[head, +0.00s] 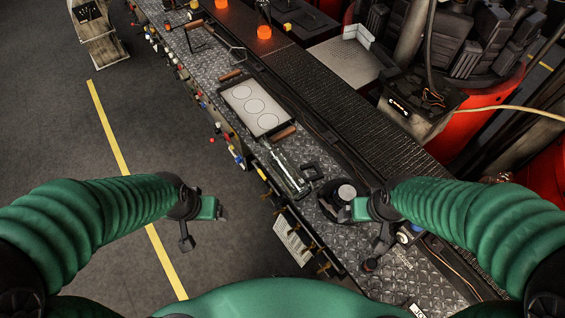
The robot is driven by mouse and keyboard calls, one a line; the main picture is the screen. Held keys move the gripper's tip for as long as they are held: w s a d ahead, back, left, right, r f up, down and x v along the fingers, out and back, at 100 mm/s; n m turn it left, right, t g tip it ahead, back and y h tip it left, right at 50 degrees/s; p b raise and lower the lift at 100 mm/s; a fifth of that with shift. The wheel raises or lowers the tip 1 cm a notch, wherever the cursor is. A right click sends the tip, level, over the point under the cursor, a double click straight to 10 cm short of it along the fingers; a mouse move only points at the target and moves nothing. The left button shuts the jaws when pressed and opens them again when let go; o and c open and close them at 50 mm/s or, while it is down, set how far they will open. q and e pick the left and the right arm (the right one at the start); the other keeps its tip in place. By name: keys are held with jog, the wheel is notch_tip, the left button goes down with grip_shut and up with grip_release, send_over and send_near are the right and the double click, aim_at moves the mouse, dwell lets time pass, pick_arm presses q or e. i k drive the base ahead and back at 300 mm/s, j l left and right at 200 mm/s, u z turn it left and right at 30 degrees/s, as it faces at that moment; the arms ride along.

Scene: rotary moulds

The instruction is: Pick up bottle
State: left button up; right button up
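A clear, long-necked object that looks like the bottle (284,168) lies on the metal-plated bench, below the tray, with its long side slanting down to the right. My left gripper (205,226) hangs left of the bench over the dark floor, well apart from the bottle; its two parts are spread and nothing shows between them. My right gripper (366,236) is over the bench, right of and below the bottle, next to a dark round container (340,194). Its parts also look spread and empty. I cannot tell whether it touches the container.
A tray with circles (255,105) sits above the bottle. A dark belt (340,105) runs along the bench's right side. A black bracket (310,171) lies right beside the bottle. Coloured knobs line the left edge. Red machinery (485,122) stands at right; open floor lies left.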

aim_at(277, 158)
jog(key=i+j, duration=0.15)
jog(key=j, duration=0.15)
jog(key=i+j+z, duration=0.1)
jog(key=j, duration=0.25)
jog(key=i+j, duration=0.1)
jog(key=j, duration=0.25)
jog(key=i+j, duration=0.15)
jog(key=j, duration=0.15)
jog(key=z, duration=0.05)
